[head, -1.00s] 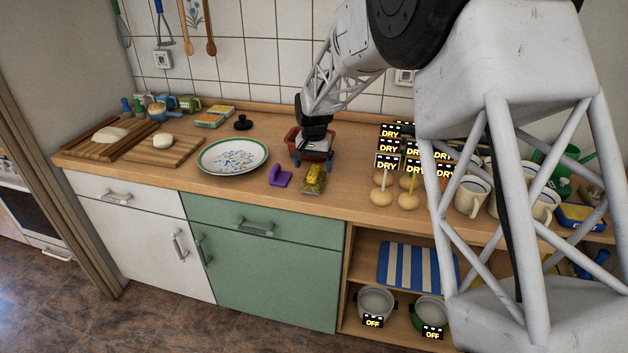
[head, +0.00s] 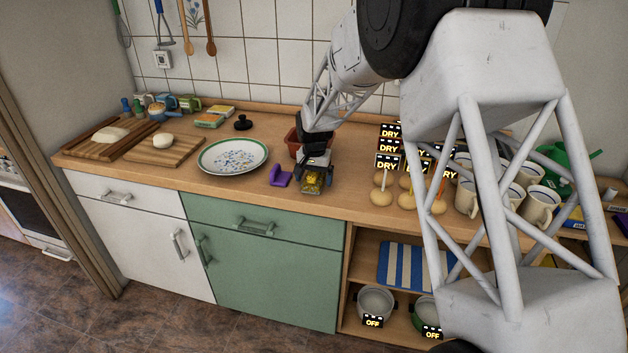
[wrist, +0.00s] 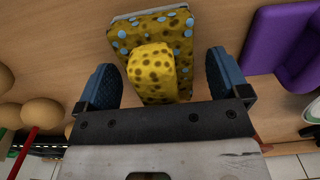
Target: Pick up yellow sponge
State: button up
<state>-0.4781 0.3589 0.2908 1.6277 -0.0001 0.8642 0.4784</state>
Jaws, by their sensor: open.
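The yellow sponge (head: 313,183) lies on the wooden counter near its front edge. In the wrist view the sponge (wrist: 125,40) is yellow with brown and pale blue spots, with a rounded yellow bump on top and a greyish edge. My gripper (head: 314,171) is over it, pointing down. In the wrist view my gripper (wrist: 161,75) is open, with one blue finger on each side of the rounded bump. Gaps show between both fingers and the bump. The height of the fingertips above the counter is hard to tell.
A purple object (head: 280,177) lies close to the left of the sponge; it also shows in the wrist view (wrist: 285,45). A reddish container (head: 293,141) stands behind. A plate (head: 232,167) is farther left. Several round-based items (head: 382,197) and mugs (head: 538,204) stand to the right.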

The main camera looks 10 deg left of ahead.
jog(key=c, duration=1.1)
jog(key=shift+r, duration=0.15)
jog(key=shift+r, duration=1.55)
jog(key=shift+s+d+r, duration=0.1)
jog(key=shift+s+d, duration=0.05)
jog(key=shift+s, duration=0.15)
jog(key=s+d, duration=0.2)
jog(key=s, duration=0.2)
jog(key=s+d+r, duration=0.1)
jog(key=s+d, duration=0.1)
jog(key=s, duration=0.3)
jog(key=s+d, duration=0.3)
jog(key=s, duration=0.1)
jog(key=shift+s+r, duration=0.2)
jog(key=shift+s, duration=0.15)
